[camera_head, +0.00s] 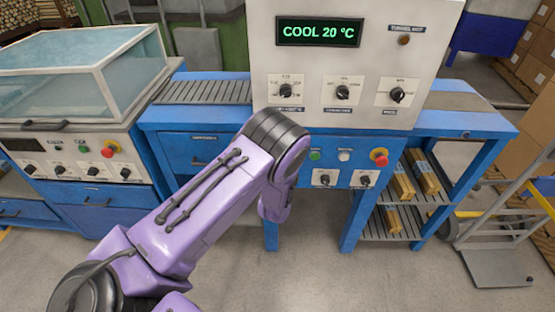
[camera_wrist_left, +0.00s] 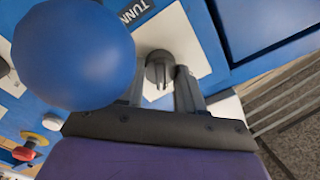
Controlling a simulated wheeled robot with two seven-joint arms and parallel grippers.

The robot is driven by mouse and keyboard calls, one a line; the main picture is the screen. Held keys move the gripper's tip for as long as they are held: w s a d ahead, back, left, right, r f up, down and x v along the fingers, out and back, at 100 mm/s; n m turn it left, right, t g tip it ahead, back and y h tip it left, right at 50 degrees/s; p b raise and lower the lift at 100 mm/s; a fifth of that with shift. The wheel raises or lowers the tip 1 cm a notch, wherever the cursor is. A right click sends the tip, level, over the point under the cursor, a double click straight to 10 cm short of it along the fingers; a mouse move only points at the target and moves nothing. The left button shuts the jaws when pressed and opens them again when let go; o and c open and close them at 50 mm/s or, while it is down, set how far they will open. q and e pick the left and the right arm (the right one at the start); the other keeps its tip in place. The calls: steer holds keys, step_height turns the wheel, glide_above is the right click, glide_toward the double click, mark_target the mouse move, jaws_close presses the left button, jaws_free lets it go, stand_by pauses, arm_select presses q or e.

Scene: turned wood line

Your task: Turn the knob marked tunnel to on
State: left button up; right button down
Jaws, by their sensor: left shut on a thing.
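In the left wrist view a grey knob (camera_wrist_left: 157,68) stands on a white plate, with a label beginning "TUNN" (camera_wrist_left: 134,11) beside it. My left gripper (camera_wrist_left: 161,84) has one finger on each side of this knob and is shut on it. A large round blue shape (camera_wrist_left: 72,52) close to the camera covers part of the panel and label. In the head view my left arm reaches to the blue lower panel and hides the gripper and this knob. The display (camera_head: 319,31) reads "COOL 20 °C". The lamp (camera_head: 404,40) labelled tunnel hot looks dull brown. My right gripper is not in view.
Two other knobs (camera_head: 325,179) (camera_head: 365,180) sit on the lower panel, below a red stop button (camera_head: 379,157). Three knobs (camera_head: 342,92) line the upper panel. A glass-lidded machine (camera_head: 75,90) stands left; a hand truck (camera_head: 495,230) stands right.

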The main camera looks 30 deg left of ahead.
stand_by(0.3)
arm_select(q)
steer(key=o, duration=1)
steer(key=shift+o, duration=0.2)
steer(key=b+v, duration=0.1)
steer(key=v, duration=0.9)
steer(key=shift+s+d, duration=0.15)
steer(key=shift+d, duration=0.1)
